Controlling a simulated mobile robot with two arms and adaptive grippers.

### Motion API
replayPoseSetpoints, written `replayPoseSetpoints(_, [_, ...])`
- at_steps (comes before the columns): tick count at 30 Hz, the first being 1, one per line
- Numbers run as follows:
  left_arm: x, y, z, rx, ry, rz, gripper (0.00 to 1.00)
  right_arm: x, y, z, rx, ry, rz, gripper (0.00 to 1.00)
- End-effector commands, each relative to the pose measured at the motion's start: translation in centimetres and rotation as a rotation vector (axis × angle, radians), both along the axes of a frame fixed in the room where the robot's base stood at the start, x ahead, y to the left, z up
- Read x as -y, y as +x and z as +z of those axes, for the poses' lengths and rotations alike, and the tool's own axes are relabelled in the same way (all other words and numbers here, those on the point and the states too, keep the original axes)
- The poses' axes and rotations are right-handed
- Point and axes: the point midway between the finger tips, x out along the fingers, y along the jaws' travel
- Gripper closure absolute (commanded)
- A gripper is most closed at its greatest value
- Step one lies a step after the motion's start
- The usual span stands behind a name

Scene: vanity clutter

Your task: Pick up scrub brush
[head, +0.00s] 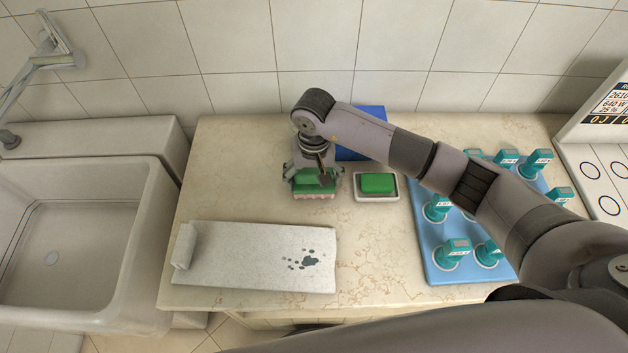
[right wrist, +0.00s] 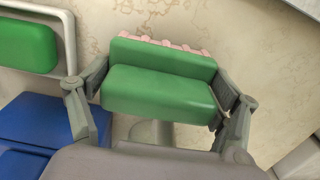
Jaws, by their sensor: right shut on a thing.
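The scrub brush is a green block with pale pink bristles (head: 315,195), near the back middle of the counter. My right gripper (head: 314,180) comes down over it from above. In the right wrist view the green scrub brush (right wrist: 160,88) sits between the two grey fingers of the right gripper (right wrist: 163,84), one at each end, and the gripper is shut on it. The pink bristles show along its far edge. I cannot tell whether the brush touches the counter or is slightly raised. My left gripper is not in view.
A green block (head: 378,183) lies in a white dish (head: 376,199) just right of the brush. A blue object (head: 362,153) stands behind. A blue tray (head: 428,262) holds several teal-topped items at right. A grey mat (head: 235,260) lies in front; a sink (head: 70,250) is left.

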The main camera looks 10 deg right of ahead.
Motion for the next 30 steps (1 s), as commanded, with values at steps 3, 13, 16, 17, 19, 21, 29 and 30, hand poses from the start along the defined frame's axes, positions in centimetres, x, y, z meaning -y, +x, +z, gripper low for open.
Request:
replayPoseSetpoints(3, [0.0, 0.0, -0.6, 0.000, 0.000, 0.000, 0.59, 0.1, 0.2, 1.6, 0.006, 0.000, 0.002, 0.48])
replayPoseSetpoints(13, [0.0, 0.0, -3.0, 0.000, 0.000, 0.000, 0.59, 0.1, 0.2, 9.9, 0.010, -0.001, 0.002, 0.49])
replayPoseSetpoints(16, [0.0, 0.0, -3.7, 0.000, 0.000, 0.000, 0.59, 0.0, 0.2, 12.5, 0.009, 0.000, 0.002, 0.49])
replayPoseSetpoints(17, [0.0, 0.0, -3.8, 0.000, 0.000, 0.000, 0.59, 0.0, 0.1, 13.3, 0.008, -0.002, 0.003, 0.49])
replayPoseSetpoints(19, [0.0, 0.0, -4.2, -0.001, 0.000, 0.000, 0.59, 0.0, 0.1, 14.8, 0.007, 0.000, 0.001, 0.49])
replayPoseSetpoints(21, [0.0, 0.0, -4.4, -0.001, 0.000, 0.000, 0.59, 0.0, 0.1, 16.1, 0.006, 0.000, 0.002, 0.49])
replayPoseSetpoints(29, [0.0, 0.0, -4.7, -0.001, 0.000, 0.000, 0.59, 0.0, 0.0, 18.8, 0.002, 0.000, 0.001, 0.49])
replayPoseSetpoints(30, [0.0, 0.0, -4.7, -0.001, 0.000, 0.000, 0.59, 0.0, 0.0, 18.9, 0.002, -0.001, 0.001, 0.49])
